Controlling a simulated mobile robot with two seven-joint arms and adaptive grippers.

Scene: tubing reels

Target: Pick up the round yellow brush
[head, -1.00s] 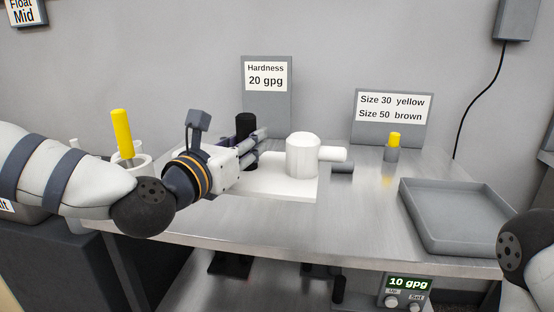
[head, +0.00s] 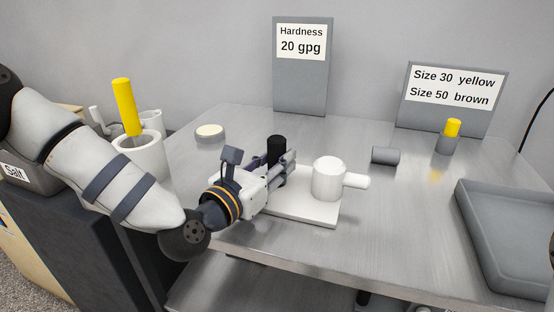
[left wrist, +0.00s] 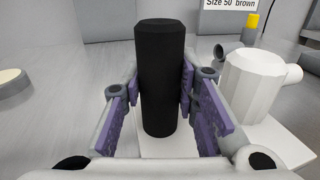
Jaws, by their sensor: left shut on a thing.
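A tall round yellow rod (head: 125,105), which looks like the brush's handle, stands slightly tilted in a white cup (head: 140,157) at the far left. Its lower end is hidden in the cup. My left gripper (head: 280,166) is to the right of it, well apart from it. The gripper is shut on an upright black cylinder (head: 276,147) at the white base plate (head: 300,211). In the left wrist view, the purple-padded fingers (left wrist: 160,95) stand on both sides of the black cylinder (left wrist: 160,70). My right gripper is out of view.
A white cylinder with a side spout (head: 328,180) stands right beside the black cylinder. A cream-topped disc (head: 210,132), a grey cylinder (head: 385,155), a yellow-capped grey piece (head: 452,130) and a grey tray (head: 500,240) are on the metal table. Two signs stand behind.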

